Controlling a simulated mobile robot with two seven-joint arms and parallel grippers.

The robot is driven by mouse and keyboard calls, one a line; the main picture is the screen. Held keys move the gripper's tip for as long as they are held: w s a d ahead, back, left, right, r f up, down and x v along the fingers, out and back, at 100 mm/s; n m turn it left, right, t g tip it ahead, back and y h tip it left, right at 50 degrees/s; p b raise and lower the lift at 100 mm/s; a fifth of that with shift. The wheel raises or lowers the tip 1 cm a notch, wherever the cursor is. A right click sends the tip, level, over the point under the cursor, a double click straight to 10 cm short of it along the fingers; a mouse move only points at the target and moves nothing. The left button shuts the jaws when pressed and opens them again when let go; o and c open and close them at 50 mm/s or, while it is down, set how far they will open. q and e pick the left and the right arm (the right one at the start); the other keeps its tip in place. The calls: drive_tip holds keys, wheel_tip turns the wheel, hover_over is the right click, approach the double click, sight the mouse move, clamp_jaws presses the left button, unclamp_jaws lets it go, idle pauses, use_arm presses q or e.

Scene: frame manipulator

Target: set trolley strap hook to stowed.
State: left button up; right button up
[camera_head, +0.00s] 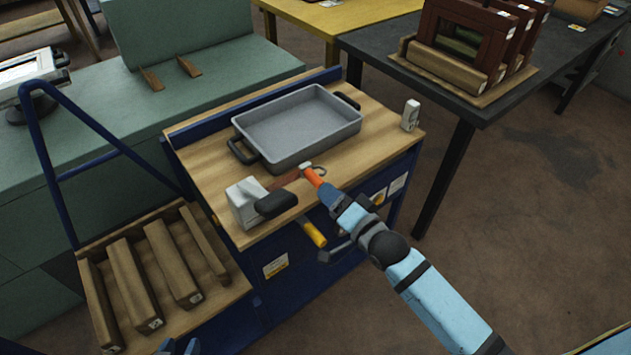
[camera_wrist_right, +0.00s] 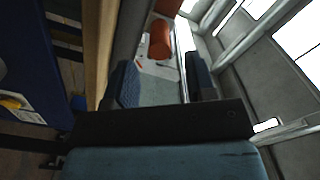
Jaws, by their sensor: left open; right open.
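The trolley (camera_head: 375,150) has a wooden top and a blue frame. A brown strap (camera_head: 287,179) lies near its front edge, with a small metal loop (camera_head: 321,170) beside it. An orange handle-like piece (camera_head: 313,176) with a pale end lies by the strap; I cannot tell for sure that it is the strap hook. My right gripper (camera_head: 328,192) is open at the orange piece's near end. Only a bit of my left gripper (camera_head: 180,347) shows at the bottom edge.
A grey tray (camera_head: 250,125) stands on the trolley top, with a pale block (camera_head: 243,200) and black grip (camera_head: 276,203) in front. A small white device (camera_head: 410,115) stands at the right corner. A yellow handle (camera_head: 312,232) sits on the front. Wooden bars (camera_head: 137,280) lie lower left.

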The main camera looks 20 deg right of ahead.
sight(307, 172)
drive_tip(key=x, duration=0.6)
drive_tip(key=shift+w+b, duration=0.1)
drive_tip(key=shift+b, duration=0.2)
drive_tip(key=shift+c, duration=0.3)
drive_tip(key=shift+a, duration=0.1)
clamp_jaws()
